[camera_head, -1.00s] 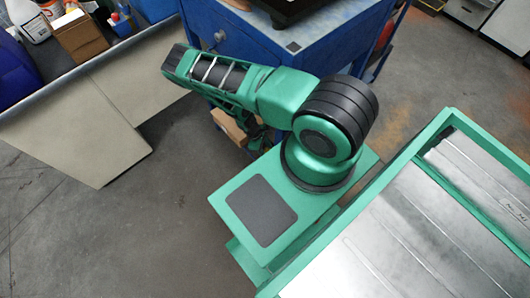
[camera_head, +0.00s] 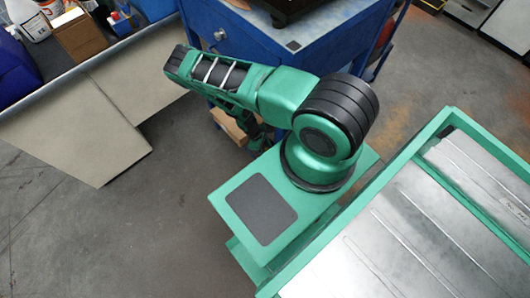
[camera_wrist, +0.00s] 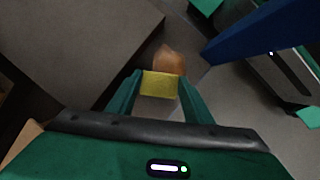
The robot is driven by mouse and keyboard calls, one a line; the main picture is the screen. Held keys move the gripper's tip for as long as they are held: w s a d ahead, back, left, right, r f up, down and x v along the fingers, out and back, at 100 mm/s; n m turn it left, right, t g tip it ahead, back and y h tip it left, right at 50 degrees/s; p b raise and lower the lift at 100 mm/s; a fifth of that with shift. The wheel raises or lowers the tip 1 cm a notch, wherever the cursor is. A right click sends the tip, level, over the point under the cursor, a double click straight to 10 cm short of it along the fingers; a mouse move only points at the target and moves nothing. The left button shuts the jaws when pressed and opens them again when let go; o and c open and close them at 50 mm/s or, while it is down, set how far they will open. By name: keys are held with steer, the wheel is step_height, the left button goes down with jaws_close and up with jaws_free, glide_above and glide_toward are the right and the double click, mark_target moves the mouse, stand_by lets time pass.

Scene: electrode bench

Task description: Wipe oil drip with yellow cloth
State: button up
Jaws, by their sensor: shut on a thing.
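My gripper (camera_wrist: 160,88) shows in the wrist view with its two green fingers closed on a yellow cloth (camera_wrist: 160,84). The cloth fills the gap between the fingertips. Just beyond it is an orange-brown patch (camera_wrist: 169,58), partly hidden by the cloth.
A blue cabinet (camera_head: 275,50) stands behind my arm, with a tan block (camera_head: 229,127) low beside it. A workbench with bottles and a cardboard box (camera_head: 80,38) is at upper left. Grey floor (camera_head: 150,220) is open at lower left.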

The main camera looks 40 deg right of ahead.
steer(key=shift+f, duration=0.45)
steer(key=shift+s, duration=0.1)
